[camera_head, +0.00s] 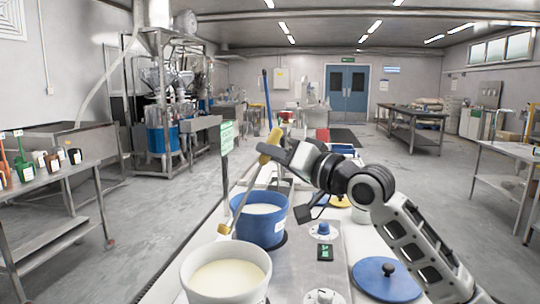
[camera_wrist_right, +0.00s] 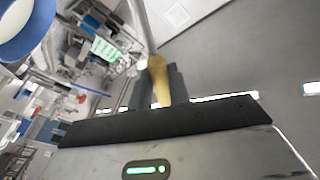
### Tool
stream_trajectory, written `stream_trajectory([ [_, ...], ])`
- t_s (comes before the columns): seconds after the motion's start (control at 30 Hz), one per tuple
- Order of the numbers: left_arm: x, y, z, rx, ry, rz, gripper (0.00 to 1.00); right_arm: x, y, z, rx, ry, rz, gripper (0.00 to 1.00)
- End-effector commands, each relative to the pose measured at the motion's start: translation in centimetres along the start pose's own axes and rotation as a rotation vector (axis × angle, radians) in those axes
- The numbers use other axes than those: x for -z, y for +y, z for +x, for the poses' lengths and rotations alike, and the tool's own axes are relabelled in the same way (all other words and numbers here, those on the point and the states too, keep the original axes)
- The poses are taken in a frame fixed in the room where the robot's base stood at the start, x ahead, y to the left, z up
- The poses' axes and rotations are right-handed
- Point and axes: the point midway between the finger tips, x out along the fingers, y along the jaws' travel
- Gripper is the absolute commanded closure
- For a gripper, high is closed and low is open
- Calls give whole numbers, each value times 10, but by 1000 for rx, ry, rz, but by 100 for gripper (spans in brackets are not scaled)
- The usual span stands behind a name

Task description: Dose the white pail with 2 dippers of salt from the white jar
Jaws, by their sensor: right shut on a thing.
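My right gripper (camera_head: 280,152) is shut on the yellow handle of a long dipper (camera_head: 243,205). The handle also shows between the fingers in the right wrist view (camera_wrist_right: 158,80). The dipper's thin shaft hangs down at a slant, its small end just above the far rim of the white pail (camera_head: 225,272). That pail stands at the front of the bench and holds a pale cream material. I cannot tell whether the dipper's end holds anything. I cannot pick out the white jar with certainty. My left gripper is not in view.
A blue pail (camera_head: 262,232) with white contents stands just behind the white pail; part of it shows in the wrist view (camera_wrist_right: 20,45). A blue lid (camera_head: 388,277) lies at right. A small dark display (camera_head: 325,253) sits on the bench, with a green sign (camera_head: 227,137) beyond.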

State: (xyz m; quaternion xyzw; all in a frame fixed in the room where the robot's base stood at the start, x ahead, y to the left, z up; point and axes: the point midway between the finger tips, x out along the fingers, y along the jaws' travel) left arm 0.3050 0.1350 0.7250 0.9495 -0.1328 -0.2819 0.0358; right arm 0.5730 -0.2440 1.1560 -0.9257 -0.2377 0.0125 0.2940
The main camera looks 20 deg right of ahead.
Motion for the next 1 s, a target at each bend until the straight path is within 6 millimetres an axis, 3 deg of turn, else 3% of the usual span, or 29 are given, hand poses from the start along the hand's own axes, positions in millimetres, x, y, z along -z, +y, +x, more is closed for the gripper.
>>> stream_trajectory([
  [0.7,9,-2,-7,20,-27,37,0,-2,-82,18,2,-98,-450,100],
  [1.0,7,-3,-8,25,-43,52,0,-5,-101,22,-1,-126,-567,100],
])
